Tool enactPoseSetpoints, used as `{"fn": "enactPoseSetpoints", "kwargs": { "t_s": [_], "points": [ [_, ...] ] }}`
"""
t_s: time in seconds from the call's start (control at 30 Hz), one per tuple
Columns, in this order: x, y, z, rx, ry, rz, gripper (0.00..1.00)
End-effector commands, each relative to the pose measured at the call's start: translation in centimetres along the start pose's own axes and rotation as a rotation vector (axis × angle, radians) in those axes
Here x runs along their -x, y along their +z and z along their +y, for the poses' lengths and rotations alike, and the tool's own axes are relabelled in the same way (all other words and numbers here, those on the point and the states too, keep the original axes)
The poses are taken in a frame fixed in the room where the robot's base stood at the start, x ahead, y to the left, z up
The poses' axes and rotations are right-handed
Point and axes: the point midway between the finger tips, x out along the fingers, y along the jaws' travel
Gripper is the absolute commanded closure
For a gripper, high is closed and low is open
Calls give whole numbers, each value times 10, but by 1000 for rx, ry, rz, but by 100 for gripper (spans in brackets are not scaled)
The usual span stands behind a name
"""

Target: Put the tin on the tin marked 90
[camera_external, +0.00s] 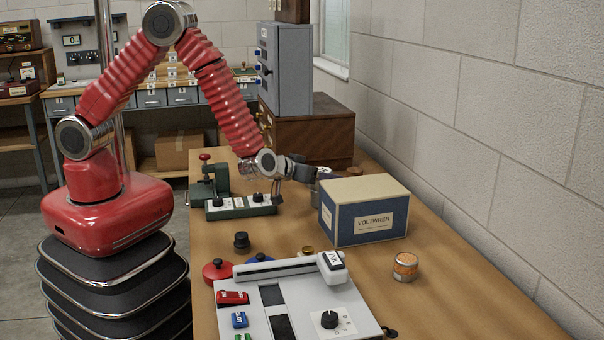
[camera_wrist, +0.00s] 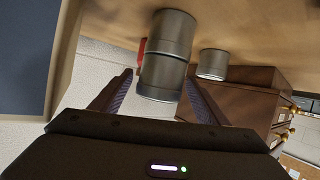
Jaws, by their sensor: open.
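In the wrist view, one plain grey metal tin (camera_wrist: 162,76) sits end to end on another grey tin (camera_wrist: 173,32), which is nearer the tabletop. The two look stacked and touching, slightly offset. My gripper (camera_wrist: 157,84) is open, with one finger on each side of the outer tin; whether they touch it is unclear. A third, smaller-looking grey tin (camera_wrist: 213,64) stands apart to the right. No number is readable on any tin. In the external view my gripper (camera_external: 303,171) is behind the box's left end, beside a partly hidden grey tin (camera_external: 325,174).
A cream and blue box (camera_external: 366,209) stands close to my gripper. A grey control panel (camera_external: 300,305) and a green device (camera_external: 240,207) occupy the left side. The table's right front is clear.

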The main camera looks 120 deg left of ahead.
Motion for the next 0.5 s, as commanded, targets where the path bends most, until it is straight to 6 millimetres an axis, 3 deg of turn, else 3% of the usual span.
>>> {"fn": "enactPoseSetpoints", "kwargs": {
  "t_s": [0.23, 0.5],
  "points": [
    [18, -2, 1, 0, 2, 0, 32],
    [64, -1, 1, 0, 3, 0, 32]
  ]
}}
